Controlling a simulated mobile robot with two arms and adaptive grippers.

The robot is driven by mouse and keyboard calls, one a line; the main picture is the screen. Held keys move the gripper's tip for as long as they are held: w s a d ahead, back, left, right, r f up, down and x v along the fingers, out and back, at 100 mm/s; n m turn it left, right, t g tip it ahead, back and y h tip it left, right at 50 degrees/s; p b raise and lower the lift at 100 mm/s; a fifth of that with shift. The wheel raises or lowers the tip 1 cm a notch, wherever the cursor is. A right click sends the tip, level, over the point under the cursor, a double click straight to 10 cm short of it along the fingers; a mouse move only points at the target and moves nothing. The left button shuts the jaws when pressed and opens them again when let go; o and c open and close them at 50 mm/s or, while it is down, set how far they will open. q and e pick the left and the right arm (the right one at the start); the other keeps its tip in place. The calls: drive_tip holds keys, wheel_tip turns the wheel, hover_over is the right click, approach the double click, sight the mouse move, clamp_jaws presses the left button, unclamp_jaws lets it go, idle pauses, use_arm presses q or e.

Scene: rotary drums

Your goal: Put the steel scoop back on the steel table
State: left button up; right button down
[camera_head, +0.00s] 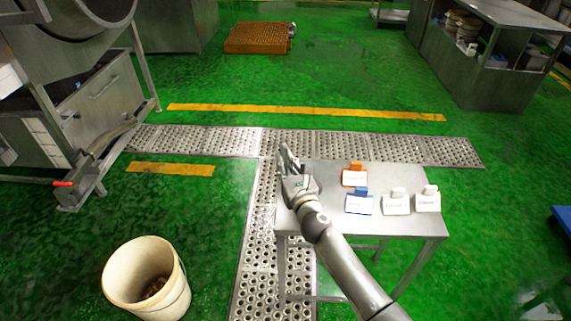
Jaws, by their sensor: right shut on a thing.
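The steel table (400,224) stands in front of me, right of centre, with a bare grey top at its front and left. My right gripper (288,157) is over the table's far left corner, at the end of my arm, which reaches across the tabletop. It is shut on a small grey metal thing, taken to be the steel scoop; the hand largely hides it, and its shape is hard to make out. I cannot tell whether it touches the table. My left gripper is out of view.
Orange (355,175), blue (359,202) and two white labelled items (397,203) (428,200) occupy the table's right part. A white bucket (117,272) stands on the floor at left. A steel drum machine (95,95) is at upper left. Perforated drain plates cross the green floor.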

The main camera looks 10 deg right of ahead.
drive_tip(key=c, duration=1.9)
unclamp_jaws()
drive_tip(key=shift+f, duration=0.15)
drive_tip(key=o, duration=0.4)
drive_tip(key=shift+o, duration=0.2)
drive_tip(key=shift+s+r, duration=0.1)
drive_tip(key=shift+r, duration=0.1)
drive_tip(key=s+d, duration=0.1)
drive_tip(key=s, duration=1)
drive_tip(key=shift+s+d, duration=0.15)
drive_tip(key=shift+s, duration=0.25)
